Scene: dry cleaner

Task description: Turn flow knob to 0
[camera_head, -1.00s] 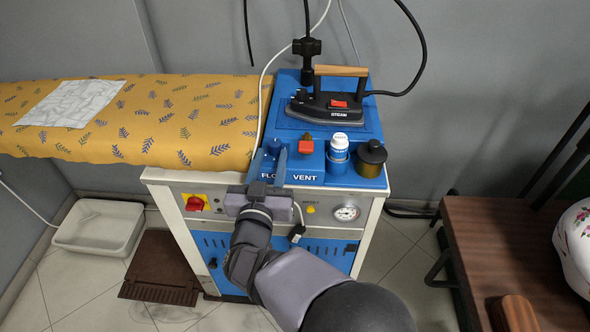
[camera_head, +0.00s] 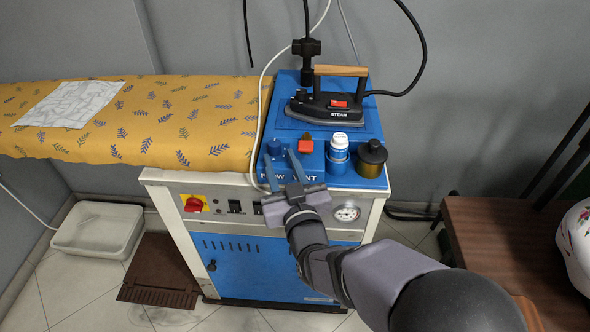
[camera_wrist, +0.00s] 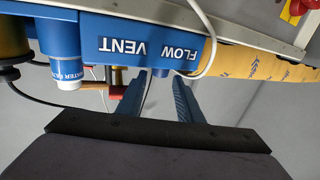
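The blue flow knob (camera_head: 274,147) stands on the blue top of the ironing unit, behind a FLOW label that my finger partly covers. The label shows upside down in the wrist view (camera_wrist: 186,60). My gripper (camera_head: 280,156) is open, its two blue-grey fingers spread and pointing at the knob. In the head view one fingertip is just below the knob and the other just right of it. I cannot tell whether either touches it. The knob's setting is too small to read.
A white-capped bottle (camera_head: 339,146), a dark jar (camera_head: 371,158) and a steam iron (camera_head: 334,107) are nearby. A white cable runs past the knob's left. The patterned board (camera_head: 150,135) lies left.

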